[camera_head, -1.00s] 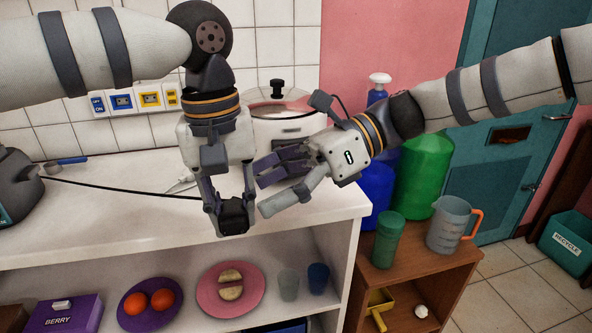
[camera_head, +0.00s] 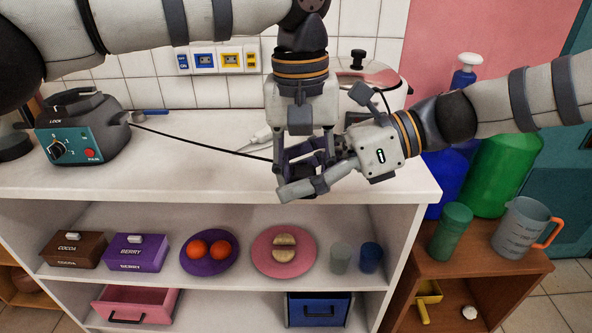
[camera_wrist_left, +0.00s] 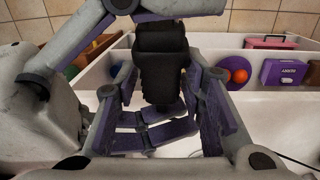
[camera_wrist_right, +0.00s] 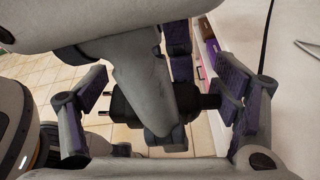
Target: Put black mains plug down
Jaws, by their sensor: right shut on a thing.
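The black mains plug shows dark between the fingers in the left wrist view (camera_wrist_left: 162,70), and its pins point left in the right wrist view (camera_wrist_right: 122,104). My right gripper (camera_head: 308,172) is shut on the plug above the counter's front edge. My left gripper (camera_head: 303,160) points down at the same spot, with its fingers on either side of the plug; whether they still press on it is unclear. The fingers of both grippers cross and mostly hide the plug in the head view. Its black cord (camera_head: 200,141) runs left to the teal and black appliance (camera_head: 80,135).
Plates, cups and boxes fill the shelf (camera_head: 220,215) below. A green cup (camera_head: 451,232) and jug (camera_head: 522,228) stand at the right.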

